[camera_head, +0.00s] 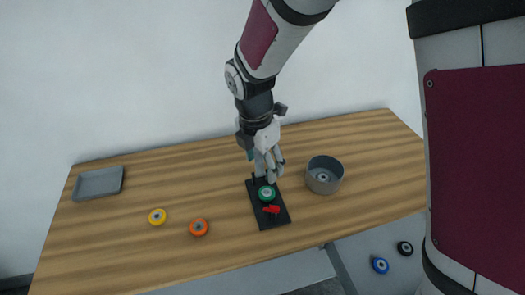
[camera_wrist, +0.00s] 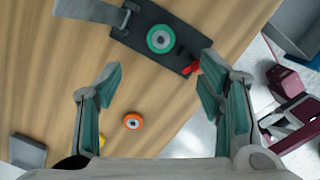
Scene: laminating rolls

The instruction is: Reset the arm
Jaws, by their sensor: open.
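My gripper (camera_head: 268,165) hangs from my arm just behind the far end of a black base plate (camera_head: 281,215) on the wooden table. In the wrist view its two teal-padded fingers (camera_wrist: 158,88) are spread apart with nothing between them. A green roll with a pale hub (camera_head: 266,192) sits on the black plate, and it also shows in the wrist view (camera_wrist: 160,39). A red part (camera_head: 272,210) is at the plate's near end. The gripper appears clear of the green roll, though its exact height is hard to tell.
On the wooden table (camera_head: 130,190), a yellow roll (camera_head: 157,217) and an orange roll (camera_head: 199,227) lie left of the plate. A grey tray (camera_head: 99,183) is at the far left. A grey round bowl (camera_head: 324,175) stands right of the plate. Blue (camera_head: 380,265) and black (camera_head: 404,248) rolls lie beyond the front edge.

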